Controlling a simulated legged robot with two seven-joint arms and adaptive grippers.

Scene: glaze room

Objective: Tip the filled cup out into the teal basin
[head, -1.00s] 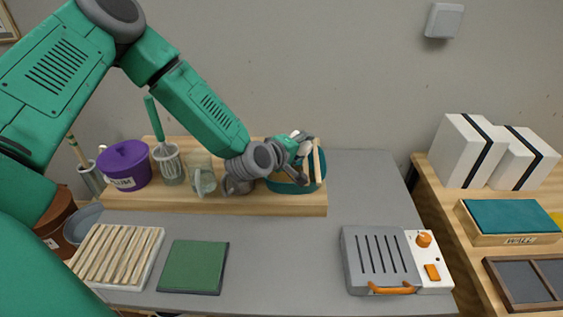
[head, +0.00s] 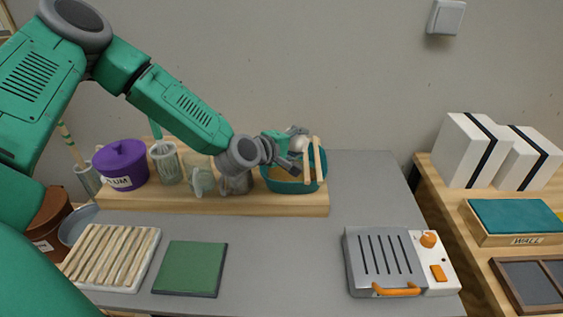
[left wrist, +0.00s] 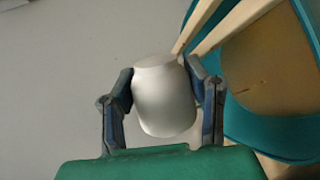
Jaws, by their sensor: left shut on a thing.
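The teal basin (head: 292,187) stands on the wooden shelf board at its right end, with tan material inside and two pale wooden sticks across its right side. It also shows at the right of the left wrist view (left wrist: 262,137). My left gripper (head: 296,153) is over the back left part of the basin. It is shut on a pale grey-white cup (left wrist: 165,98), which sits between both fingers in the left wrist view. In the head view the cup (head: 299,144) is partly hidden by the gripper. I cannot see its mouth or contents. My right gripper is not in view.
On the wooden board (head: 220,206), left of the basin, stand a purple lidded pot (head: 121,163), a jar with a whisk (head: 166,163) and a glass mug (head: 200,177). A slatted rack (head: 112,257), green mat (head: 190,268) and grey appliance (head: 385,262) lie in front. The table's middle is clear.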

